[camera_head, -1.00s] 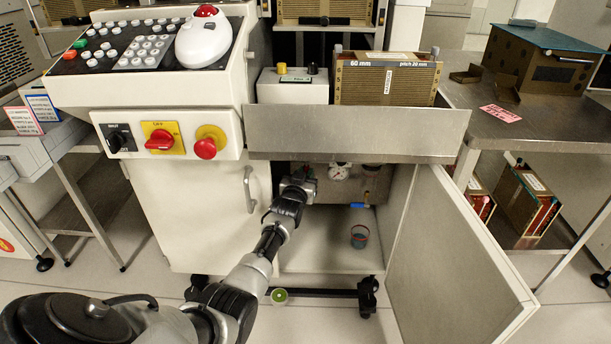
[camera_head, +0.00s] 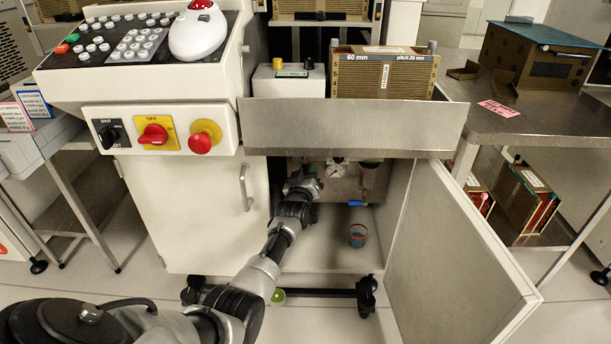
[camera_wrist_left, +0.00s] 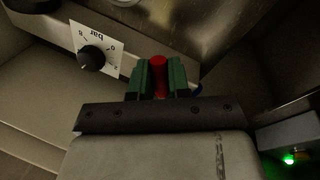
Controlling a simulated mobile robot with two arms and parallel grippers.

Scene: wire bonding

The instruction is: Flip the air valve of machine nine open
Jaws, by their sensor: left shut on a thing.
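The open cabinet of the machine shows in the head view, with a metal panel (camera_head: 335,190) inside that carries gauges and fittings. My left gripper (camera_head: 305,184) reaches into it at the panel's left part. In the left wrist view my left gripper (camera_wrist_left: 159,80) has its green fingers shut on a red lever (camera_wrist_left: 159,73), which I take for the air valve's handle. A black knob (camera_wrist_left: 91,59) on a white bar dial plate sits left of the fingers. My right gripper is not in view.
The cabinet door (camera_head: 440,245) stands open at the right. A blue handle (camera_head: 355,204) sits low on the panel, above a small cup (camera_head: 357,236) on the cabinet floor. A steel tray front (camera_head: 350,125) overhangs the opening. A green light (camera_wrist_left: 290,159) glows in the wrist view.

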